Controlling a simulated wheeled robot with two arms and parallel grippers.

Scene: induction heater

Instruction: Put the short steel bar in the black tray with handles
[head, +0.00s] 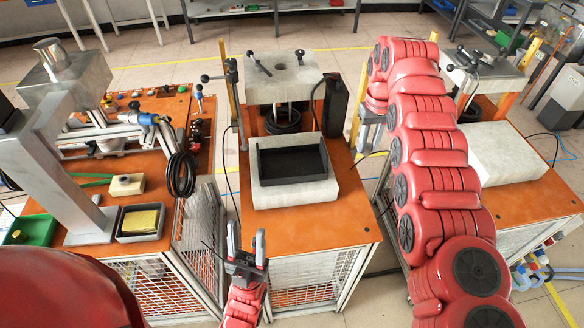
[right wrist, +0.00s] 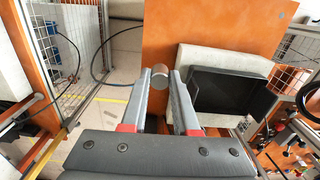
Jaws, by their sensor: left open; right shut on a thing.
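The short steel bar (right wrist: 160,71) is a small grey cylinder, seen end-on between the fingertips of my right gripper (right wrist: 160,85) in the right wrist view. That gripper is shut on it. In the head view my right gripper (head: 366,132) hangs to the right of the middle bench; I cannot make out the bar there. The black tray (head: 322,160) sits on a pale block on the middle bench, empty. In the right wrist view the tray (right wrist: 220,113) is right of the bar, apart from it. My left gripper (head: 246,238) is open and empty at the bench's front left.
The pale block (head: 300,196) rests on the orange bench top (head: 325,228). Behind the tray stands a press-like frame (head: 285,80) with a black box (head: 336,100). A left bench holds a small tray with a yellow block (head: 139,222). Another pale block (head: 508,155) is at right.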

